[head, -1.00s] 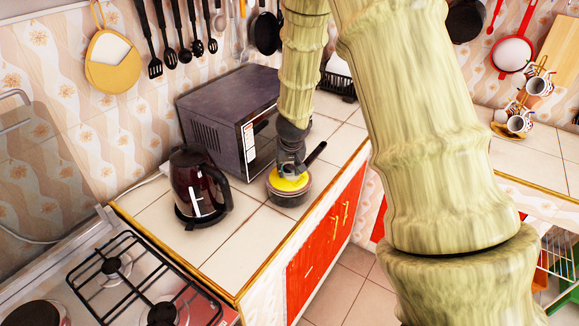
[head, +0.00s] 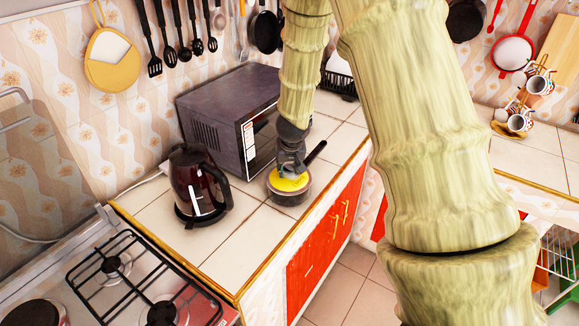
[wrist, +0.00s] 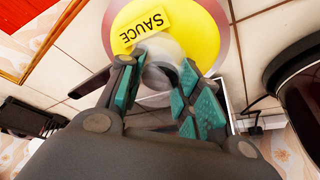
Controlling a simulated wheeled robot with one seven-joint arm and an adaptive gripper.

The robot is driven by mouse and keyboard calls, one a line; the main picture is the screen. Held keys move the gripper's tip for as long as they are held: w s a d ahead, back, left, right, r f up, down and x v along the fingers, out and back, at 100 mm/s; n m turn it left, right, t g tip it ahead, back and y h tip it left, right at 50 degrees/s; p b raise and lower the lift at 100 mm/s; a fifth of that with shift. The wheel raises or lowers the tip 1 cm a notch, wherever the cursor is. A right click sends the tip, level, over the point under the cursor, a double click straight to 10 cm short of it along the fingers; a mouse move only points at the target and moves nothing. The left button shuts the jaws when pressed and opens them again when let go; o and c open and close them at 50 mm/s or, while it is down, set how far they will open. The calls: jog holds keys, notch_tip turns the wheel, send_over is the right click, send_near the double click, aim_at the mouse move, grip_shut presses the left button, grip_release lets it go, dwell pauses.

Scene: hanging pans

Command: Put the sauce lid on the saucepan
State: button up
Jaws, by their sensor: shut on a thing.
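The yellow sauce lid (head: 289,183) is at the top of the dark saucepan (head: 290,197) on the tiled counter. In the wrist view the lid (wrist: 187,28) shows its SAUCE label and a pale round knob. My gripper (wrist: 156,72) is shut on this knob, a finger on each side. In the head view my gripper (head: 291,170) is directly above the pan. The lid looks roughly level and centred within the pan's rim. Whether it fully rests on the rim is hard to tell. The pan's handle points back and right.
A dark red kettle (head: 199,187) stands left of the pan. A microwave (head: 232,112) is close behind it. The stove (head: 120,285) is at the front left. The counter's front edge, above red cabinet doors (head: 322,235), is close to the pan's right side.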

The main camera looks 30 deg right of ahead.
dwell(0.4)
jog(key=o, duration=1.3)
jog(key=v, duration=1.2)
jog(key=shift+d, duration=0.1)
